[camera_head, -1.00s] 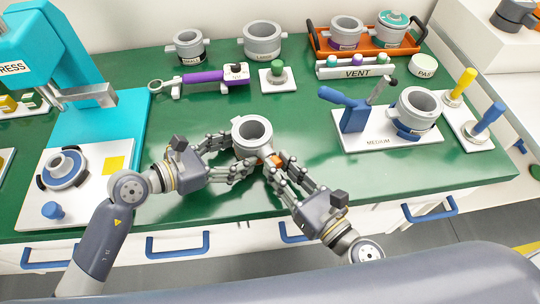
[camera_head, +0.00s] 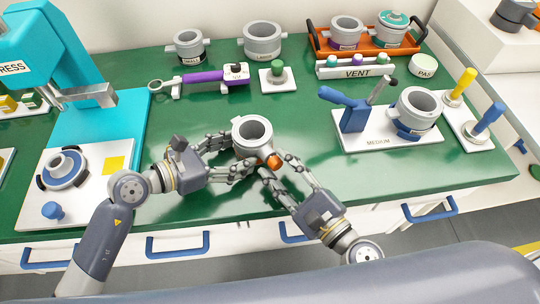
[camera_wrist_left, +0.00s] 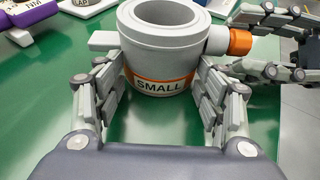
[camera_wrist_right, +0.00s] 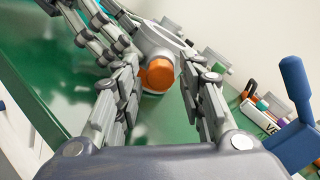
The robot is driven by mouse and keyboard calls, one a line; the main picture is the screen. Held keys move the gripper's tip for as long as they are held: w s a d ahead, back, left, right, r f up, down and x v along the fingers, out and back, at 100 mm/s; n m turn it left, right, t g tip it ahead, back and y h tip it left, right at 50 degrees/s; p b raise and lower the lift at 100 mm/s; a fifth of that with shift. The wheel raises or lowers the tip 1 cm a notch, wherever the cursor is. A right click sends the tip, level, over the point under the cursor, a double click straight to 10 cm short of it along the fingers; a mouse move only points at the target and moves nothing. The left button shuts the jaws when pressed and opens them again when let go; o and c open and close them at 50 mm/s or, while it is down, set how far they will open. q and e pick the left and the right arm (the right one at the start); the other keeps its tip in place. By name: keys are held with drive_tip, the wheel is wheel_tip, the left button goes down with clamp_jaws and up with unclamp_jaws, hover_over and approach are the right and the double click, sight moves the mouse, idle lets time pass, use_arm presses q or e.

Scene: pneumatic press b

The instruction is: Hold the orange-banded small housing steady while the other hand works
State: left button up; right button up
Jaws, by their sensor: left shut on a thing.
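The small housing (camera_head: 253,136) is a grey cup with an orange band and the label SMALL, upright on the green bench. It also shows in the left wrist view (camera_wrist_left: 165,50). My left gripper (camera_head: 232,157) is shut on it, with fingers on both sides of its body. An orange cap (camera_head: 273,161) sits on its side port and also shows in the right wrist view (camera_wrist_right: 159,74). My right gripper (camera_head: 277,166) is open, its fingers spread on either side of the orange cap; I cannot tell whether they touch it.
The MEDIUM fixture (camera_head: 375,140) with a blue clamp stands at right. Behind are a purple tool (camera_head: 203,77), a VENT rack (camera_head: 357,71) and an orange tray (camera_head: 372,50). The front right bench is clear.

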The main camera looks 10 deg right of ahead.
drive_tip(key=n, duration=0.5)
drive_tip(key=c, duration=0.9)
drive_tip(key=shift+o, duration=0.2)
drive_tip(key=m, duration=1.3)
drive_tip(key=shift+m, duration=0.3)
drive_tip(key=o, duration=0.9)
drive_tip(key=shift+c, duration=0.2)
